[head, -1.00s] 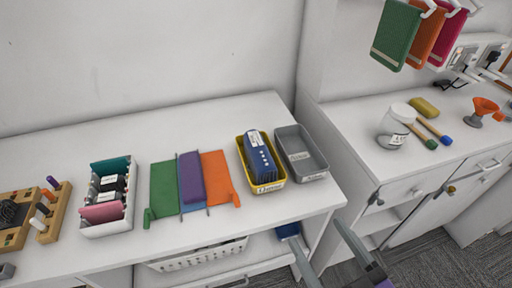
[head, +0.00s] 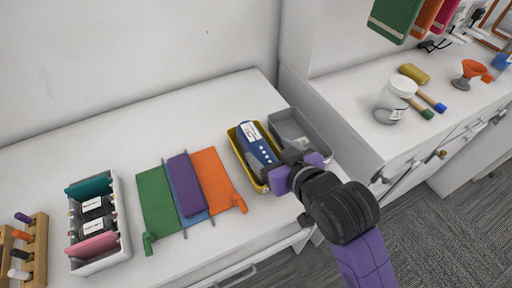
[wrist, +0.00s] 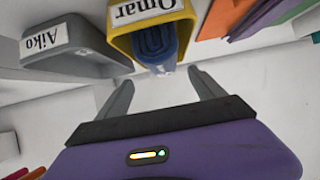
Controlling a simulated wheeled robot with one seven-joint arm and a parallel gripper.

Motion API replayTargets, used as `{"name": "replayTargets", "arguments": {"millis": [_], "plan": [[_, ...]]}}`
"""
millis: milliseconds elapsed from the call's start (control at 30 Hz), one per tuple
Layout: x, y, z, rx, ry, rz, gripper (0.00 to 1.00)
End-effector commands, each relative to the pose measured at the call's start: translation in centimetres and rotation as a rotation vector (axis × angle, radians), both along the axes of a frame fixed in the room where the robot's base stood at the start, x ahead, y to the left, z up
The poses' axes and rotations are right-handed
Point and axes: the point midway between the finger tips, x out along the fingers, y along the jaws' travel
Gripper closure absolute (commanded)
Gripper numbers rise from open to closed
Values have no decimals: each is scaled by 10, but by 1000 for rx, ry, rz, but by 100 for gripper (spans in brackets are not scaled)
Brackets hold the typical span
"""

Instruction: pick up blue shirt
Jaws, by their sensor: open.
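The blue shirt (head: 257,143) is a folded blue bundle standing in a yellow bin (head: 236,150) on the white table. In the wrist view the blue shirt (wrist: 155,45) shows its folded layers inside the yellow bin (wrist: 183,13), which is labelled "Omar". My gripper (head: 277,163) is at the near end of the bins, in front of the shirt, and partly hides it in the head view. In the wrist view my gripper (wrist: 163,92) is open and empty, its fingers apart on either side of the bin's front. I cannot tell exactly how far they are from it.
A grey bin (head: 318,150) labelled "Aiko" stands right beside the yellow one. Green, purple and orange cloths (head: 185,185) lie to the left, then a white box (head: 98,263). A jar (head: 392,105) stands on the right counter. The table's back is clear.

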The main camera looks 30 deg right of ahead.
Motion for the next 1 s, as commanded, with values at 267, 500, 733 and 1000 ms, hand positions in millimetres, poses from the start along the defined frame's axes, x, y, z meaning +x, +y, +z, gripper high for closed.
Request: {"name": "replayTargets", "arguments": {"millis": [267, 500, 733, 1000], "plan": [[26, 3, -11, 0, -2, 1, 22], [56, 6, -26, 0, -2, 0, 22], [62, 5, -31, 0, -4, 0, 22], [62, 5, -31, 0, -4, 0, 51]]}}
